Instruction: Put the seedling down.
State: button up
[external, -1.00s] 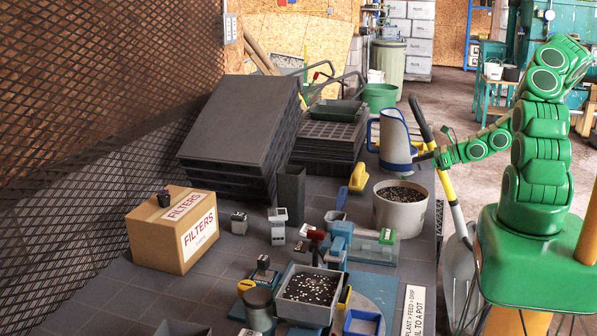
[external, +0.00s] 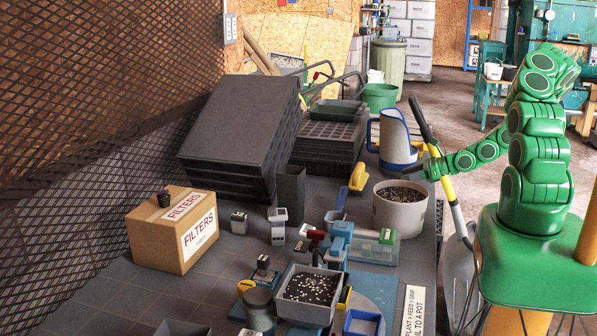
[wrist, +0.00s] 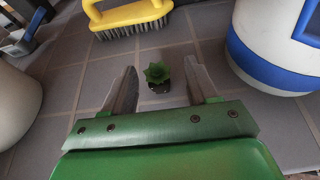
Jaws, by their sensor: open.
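The seedling (wrist: 157,78), a small green rosette in a dark pot, stands on the grey tiled bench in the wrist view. It is between the two fingers of my gripper (wrist: 161,86), with a gap on each side. The fingers are apart and do not appear to touch it. In the external view my gripper (external: 424,172) is low behind the white bucket, near the blue and white jug. The seedling cannot be made out there.
The jug (wrist: 275,45) stands close on the right in the wrist view. A yellow-handled brush (wrist: 128,17) lies beyond the seedling. The white bucket (external: 400,212) is on the near side of my gripper. Bare tile (wrist: 205,25) shows between brush and jug.

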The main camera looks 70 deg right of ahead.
jog(key=x, duration=0.2)
jog(key=shift+w+a+f, duration=0.2)
jog(key=shift+f, duration=0.05)
jog(key=shift+x, duration=0.95)
grip_shut()
jog(key=shift+r, duration=0.15)
notch_tip(320, 180, up, 10)
